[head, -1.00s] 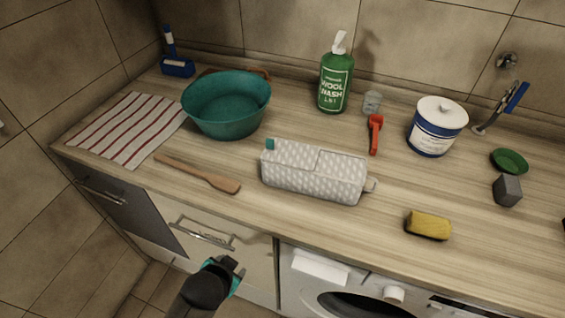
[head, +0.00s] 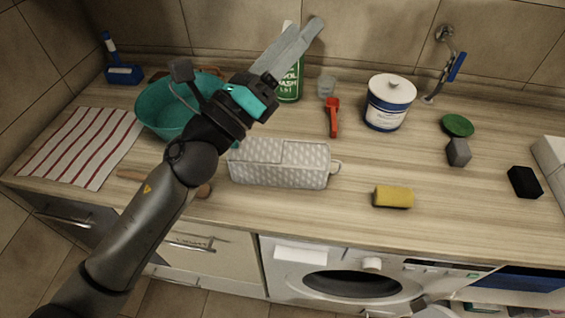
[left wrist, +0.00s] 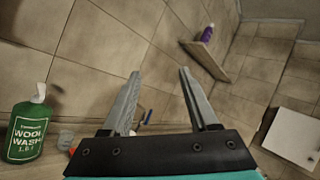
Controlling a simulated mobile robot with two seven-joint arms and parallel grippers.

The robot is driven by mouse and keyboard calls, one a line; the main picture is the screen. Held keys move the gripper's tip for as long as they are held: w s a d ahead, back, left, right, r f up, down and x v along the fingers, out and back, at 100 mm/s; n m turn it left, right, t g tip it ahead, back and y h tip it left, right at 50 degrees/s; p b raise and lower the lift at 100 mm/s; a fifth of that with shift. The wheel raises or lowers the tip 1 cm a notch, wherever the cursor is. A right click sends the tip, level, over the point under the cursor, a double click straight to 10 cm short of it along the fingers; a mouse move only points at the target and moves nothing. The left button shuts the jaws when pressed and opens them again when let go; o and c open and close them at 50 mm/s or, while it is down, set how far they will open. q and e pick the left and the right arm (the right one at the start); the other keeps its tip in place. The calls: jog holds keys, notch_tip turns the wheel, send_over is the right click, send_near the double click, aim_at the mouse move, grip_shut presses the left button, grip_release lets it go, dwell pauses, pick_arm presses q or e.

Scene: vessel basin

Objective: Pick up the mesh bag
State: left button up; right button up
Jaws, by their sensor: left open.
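The mesh bag (head: 280,165) is a grey-white patterned, box-shaped bag with a small loop at its right end. It lies on the wooden counter, in the middle of the head view. My left gripper (head: 312,28) is raised above and behind the bag, in front of the green wool wash bottle, with its fingers pointing up and to the right. It is open and empty; in the left wrist view the two fingers (left wrist: 159,72) stand apart with only tiled wall between them. The bag is not visible in the left wrist view.
A teal basin (head: 152,118) and wooden spoon (head: 130,175) are partly hidden by my left arm. The wool wash bottle (head: 291,88), red-handled brush (head: 333,118), white-blue tub (head: 386,108) and yellow sponge (head: 393,197) stand around the bag.

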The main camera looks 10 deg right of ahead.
pick_arm(q)
jog(key=s+d+m+g+h, duration=0.2)
jog(key=s+d+m+g, duration=0.4)
jog(key=m+g, duration=0.6)
notch_tip(320, 180, down, 8)
jog(key=s+m+g+y, duration=0.25)
jog(key=m+y, duration=0.45)
jog(key=m, duration=0.7)
jog(key=w+a+f+m+t+y+p, duration=0.1)
jog(key=w+a+f+m+t+y, duration=0.2)
jog(key=w+a+y, duration=0.45)
jog(key=w+a+f+m+t+y, duration=0.2)
jog(key=w+a+m+y, duration=0.3)
jog(key=a, duration=0.6)
jog(key=p+x, duration=0.1)
jog(key=x, duration=0.8)
jog(key=shift+s+d+f, duration=0.15)
jog(key=x, duration=0.2)
jog(key=p+x, duration=0.1)
jog(key=x, duration=0.1)
jog(key=shift+s+a+f, duration=0.1)
jog(key=shift+a+f, duration=0.1)
jog(key=shift+a, duration=0.2)
jog(key=shift+w+f, duration=0.2)
jog(key=shift+f, duration=0.3)
